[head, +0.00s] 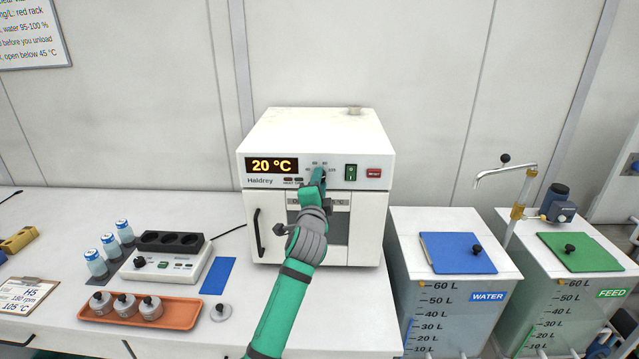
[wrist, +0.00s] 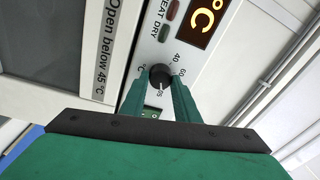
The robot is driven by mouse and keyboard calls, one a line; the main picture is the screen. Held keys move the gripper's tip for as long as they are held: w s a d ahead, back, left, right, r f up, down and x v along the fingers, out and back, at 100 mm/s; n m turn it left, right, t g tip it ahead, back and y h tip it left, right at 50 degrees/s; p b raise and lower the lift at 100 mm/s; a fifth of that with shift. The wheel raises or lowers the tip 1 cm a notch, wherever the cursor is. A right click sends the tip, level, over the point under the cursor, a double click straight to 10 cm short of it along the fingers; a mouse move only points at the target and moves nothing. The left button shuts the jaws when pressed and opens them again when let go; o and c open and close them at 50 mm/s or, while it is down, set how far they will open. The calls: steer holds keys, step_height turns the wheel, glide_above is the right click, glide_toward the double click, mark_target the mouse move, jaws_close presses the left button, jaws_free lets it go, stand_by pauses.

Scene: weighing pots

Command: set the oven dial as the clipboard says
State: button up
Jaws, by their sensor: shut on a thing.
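The oven (head: 275,145) is a white box labelled Haldrey on the bench, and its display (head: 271,165) reads 20 °C. Its black dial (wrist: 160,74) shows in the wrist view, with 40 and 60 printed beside it; I cannot tell its exact setting. My gripper (head: 319,177) reaches up to the oven's front panel, and in the wrist view its green fingers (wrist: 160,88) are shut on the dial from both sides. In the head view the fingers hide most of the dial. The clipboard (head: 24,295) at the left reads H5, 180 rpm, 105 °C.
A green switch (head: 351,172) and a red switch (head: 374,172) sit right of the dial. The oven door has a dark handle (head: 257,232). An orange tray (head: 180,313) with metal pots and a black-topped device (head: 165,265) stand left. Lidded tanks (head: 455,285) stand right.

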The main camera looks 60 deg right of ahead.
steer(key=shift+m, duration=0.3)
steer(key=o, duration=1)
steer(key=shift+o, duration=0.2)
steer(key=r+v, duration=0.1)
steer(key=v, duration=0.9)
steer(key=shift+a+f, duration=0.45)
steer(key=shift+f, duration=0.1)
steer(key=shift+s, duration=0.15)
